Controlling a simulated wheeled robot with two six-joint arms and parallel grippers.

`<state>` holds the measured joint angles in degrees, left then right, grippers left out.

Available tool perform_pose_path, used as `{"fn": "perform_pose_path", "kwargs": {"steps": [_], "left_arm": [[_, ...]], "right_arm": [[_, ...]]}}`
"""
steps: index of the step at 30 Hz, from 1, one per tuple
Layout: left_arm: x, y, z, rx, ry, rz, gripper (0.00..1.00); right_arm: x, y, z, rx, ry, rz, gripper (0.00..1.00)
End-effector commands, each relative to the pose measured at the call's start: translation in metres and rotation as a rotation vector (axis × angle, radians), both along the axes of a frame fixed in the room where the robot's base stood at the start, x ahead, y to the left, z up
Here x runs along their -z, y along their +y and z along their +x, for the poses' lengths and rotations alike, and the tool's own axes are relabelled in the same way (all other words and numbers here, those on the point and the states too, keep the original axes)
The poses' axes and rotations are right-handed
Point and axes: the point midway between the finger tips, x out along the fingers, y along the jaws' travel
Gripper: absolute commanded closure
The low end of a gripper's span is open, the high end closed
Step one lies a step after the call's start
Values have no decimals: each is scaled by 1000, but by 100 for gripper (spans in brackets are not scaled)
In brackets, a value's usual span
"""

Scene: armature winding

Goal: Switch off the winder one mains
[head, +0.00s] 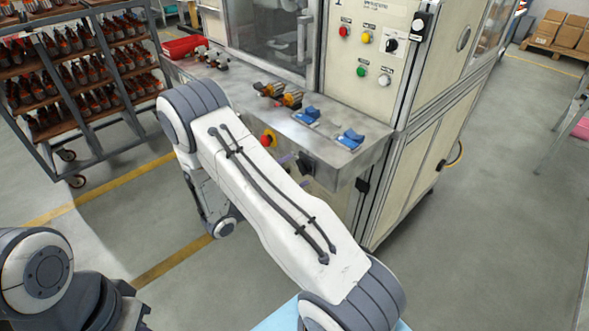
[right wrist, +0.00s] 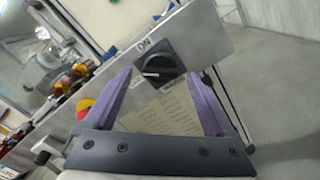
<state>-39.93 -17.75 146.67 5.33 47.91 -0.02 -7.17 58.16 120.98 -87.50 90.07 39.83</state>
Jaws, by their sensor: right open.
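The winder's mains switch is a black rotary knob (right wrist: 160,64) on the grey front panel, with "ON" lettered above it. A white mark on the knob points left in the right wrist view; I cannot tell whether this means on or off. The black switch (head: 306,163) also shows in the head view. My right gripper (right wrist: 161,75) is open, its purple fingers on either side of the knob; nothing is held, and contact cannot be told. In the head view my right arm hides most of that gripper. My left gripper is not in view.
A red and yellow emergency stop (head: 268,138) sits left of the switch. The bench top (head: 345,118) above carries blue parts and orange-and-black armatures (head: 290,99). The cabinet panel has several buttons and another black selector (head: 391,46). A rack (head: 110,90) stands left; floor is free at right.

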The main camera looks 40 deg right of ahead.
Motion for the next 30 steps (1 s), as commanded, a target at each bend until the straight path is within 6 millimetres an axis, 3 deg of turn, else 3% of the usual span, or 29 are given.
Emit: {"fn": "perform_pose_path", "kwargs": {"steps": [11,15,18,30], "left_arm": [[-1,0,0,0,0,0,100],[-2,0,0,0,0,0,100],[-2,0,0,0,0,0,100],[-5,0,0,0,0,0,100]], "right_arm": [[0,-8,-1,2,1,0,11],[0,-9,-1,4,1,0,65],[0,-9,-1,4,1,0,97],[0,-9,-1,4,93,-6,97]]}}
